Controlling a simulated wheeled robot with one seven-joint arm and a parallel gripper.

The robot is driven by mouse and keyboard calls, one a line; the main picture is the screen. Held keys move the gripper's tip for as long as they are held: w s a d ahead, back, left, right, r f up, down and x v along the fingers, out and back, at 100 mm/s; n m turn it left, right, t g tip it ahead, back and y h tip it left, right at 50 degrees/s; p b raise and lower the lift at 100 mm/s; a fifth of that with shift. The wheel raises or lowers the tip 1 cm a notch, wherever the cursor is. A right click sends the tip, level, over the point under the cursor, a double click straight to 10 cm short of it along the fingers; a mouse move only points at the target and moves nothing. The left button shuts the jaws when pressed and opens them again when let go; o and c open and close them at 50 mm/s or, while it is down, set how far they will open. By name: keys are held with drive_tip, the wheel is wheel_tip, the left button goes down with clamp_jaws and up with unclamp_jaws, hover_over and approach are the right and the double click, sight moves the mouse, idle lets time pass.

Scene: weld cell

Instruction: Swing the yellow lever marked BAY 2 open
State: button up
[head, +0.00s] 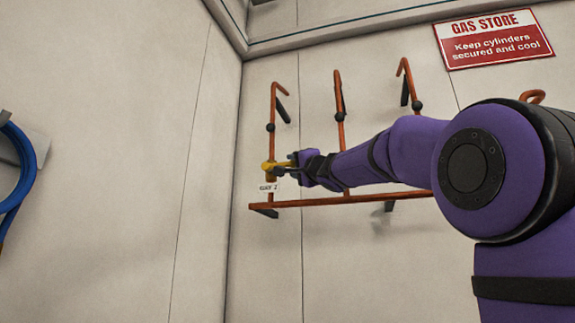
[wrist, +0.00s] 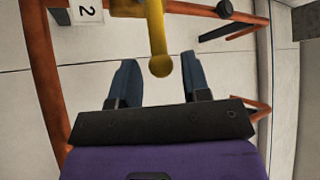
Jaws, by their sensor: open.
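The yellow lever (head: 268,165) is on the leftmost upright of an orange pipe rack, above a small white label (head: 268,187) that reads BAY 2. In the wrist view the lever (wrist: 157,40) ends in a rounded knob, and the label (wrist: 86,11) shows a "2". My gripper (head: 293,160) is at the lever in the head view, its fingers hard to make out. In the wrist view my gripper (wrist: 162,80) is open, with two dark blue fingers apart. The knob lies between the fingertips, with a gap on each side.
The orange pipe rack (head: 325,201) has a low horizontal pipe and several hooked uprights on the wall. In the wrist view an orange pipe (wrist: 44,75) runs close left of my gripper. A red GAS STORE sign (head: 493,38) hangs upper right. A blue hose (head: 18,175) is at far left.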

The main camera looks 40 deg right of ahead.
sight(288, 164)
drive_tip(key=shift+x, duration=2.35)
drive_tip(key=shift+c, duration=0.3)
clamp_jaws()
